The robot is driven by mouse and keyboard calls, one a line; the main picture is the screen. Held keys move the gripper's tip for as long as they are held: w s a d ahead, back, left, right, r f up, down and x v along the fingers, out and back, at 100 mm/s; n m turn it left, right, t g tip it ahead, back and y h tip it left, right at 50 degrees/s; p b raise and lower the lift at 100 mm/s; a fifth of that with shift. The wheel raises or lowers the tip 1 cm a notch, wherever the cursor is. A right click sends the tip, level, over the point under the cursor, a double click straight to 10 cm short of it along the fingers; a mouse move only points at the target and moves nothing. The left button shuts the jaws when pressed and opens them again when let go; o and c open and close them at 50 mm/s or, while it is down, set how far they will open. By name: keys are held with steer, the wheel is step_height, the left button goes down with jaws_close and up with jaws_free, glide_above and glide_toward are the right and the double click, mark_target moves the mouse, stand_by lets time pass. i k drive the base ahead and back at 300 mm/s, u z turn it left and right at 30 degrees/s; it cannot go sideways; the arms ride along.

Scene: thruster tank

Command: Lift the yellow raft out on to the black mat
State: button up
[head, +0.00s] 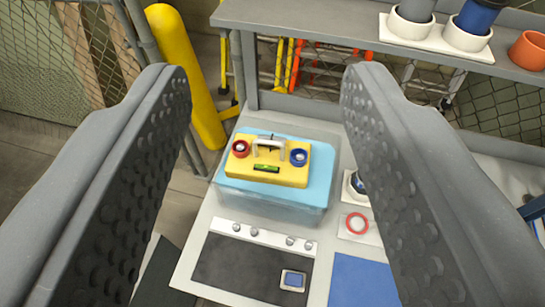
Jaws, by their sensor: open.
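The yellow raft (284,176) floats in a clear tank of light blue water (318,178). It has a grey handle (268,148) on top, a red ring thruster on its left, a blue ring thruster on its right and a small green level at its front. The black mat (226,262) lies on the bench in front of the tank. My gripper (262,95) is open and empty. Its two grey fingers stand wide apart on either side of the view, with the raft seen between them.
A strip with several knobs (263,236) lies between tank and mat. A small blue-faced block (292,280) sits on the mat's right part. A blue mat (360,282) and a red ring (357,223) are to the right. A shelf (300,27) with cups runs behind; a yellow post (186,75) stands left.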

mark_target(268, 159)
steer(key=z, duration=2.45)
steer(key=k, duration=0.8)
steer(key=u, duration=2)
steer(key=i, duration=0.95)
steer(key=z, duration=0.05)
